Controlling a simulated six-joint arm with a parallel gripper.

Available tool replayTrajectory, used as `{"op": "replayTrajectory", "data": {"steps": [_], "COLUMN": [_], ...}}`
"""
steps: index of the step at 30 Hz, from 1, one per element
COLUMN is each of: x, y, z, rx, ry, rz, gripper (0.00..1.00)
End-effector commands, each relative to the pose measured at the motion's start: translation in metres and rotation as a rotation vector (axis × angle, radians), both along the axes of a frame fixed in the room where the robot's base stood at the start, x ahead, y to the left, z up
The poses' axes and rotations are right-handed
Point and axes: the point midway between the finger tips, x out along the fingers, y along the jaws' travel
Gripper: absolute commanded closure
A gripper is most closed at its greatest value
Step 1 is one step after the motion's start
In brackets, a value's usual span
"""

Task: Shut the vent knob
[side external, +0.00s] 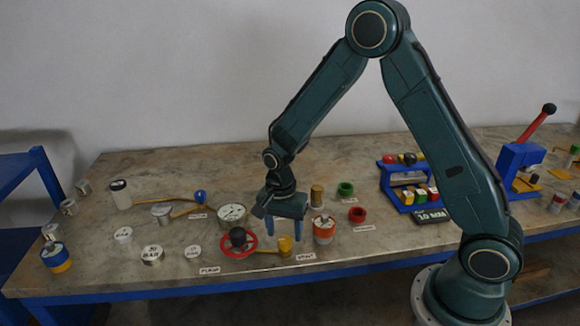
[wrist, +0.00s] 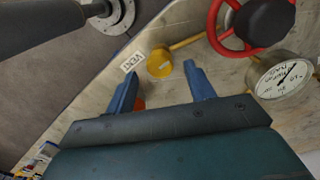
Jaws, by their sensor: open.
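The yellow vent knob (side external: 285,246) stands near the front edge of the bench, beside a VENT label (side external: 305,257). A yellow pipe runs from it toward the red handwheel (side external: 238,243). My gripper (side external: 284,230) points down close to the knob, its blue fingers apart and empty. In the wrist view the knob (wrist: 159,63) shows just beyond the gap between the fingertips (wrist: 158,72), with the label (wrist: 132,61) to its left. I see no contact between the fingers and the knob. The knob's turn position is too small to tell.
A pressure gauge (side external: 232,214) lies behind the handwheel. An orange-and-white canister (side external: 324,230) stands close right of my gripper. Flat metal lids, including one lid (side external: 152,255), lie left. The bench front edge is close.

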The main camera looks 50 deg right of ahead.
Motion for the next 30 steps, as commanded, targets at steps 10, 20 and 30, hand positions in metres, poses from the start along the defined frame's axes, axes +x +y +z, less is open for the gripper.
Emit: {"op": "replayTrajectory", "data": {"steps": [10,20,30], "x": [-0.001,-0.001,-0.001], "y": [0.0,0.0,0.0], "z": [-0.022,-0.023,-0.023], "rx": [0.0,0.0,0.0], "ry": [0.0,0.0,0.0], "rz": [0.0,0.0,0.002], "gripper": [0.46,0.54,0.91]}}
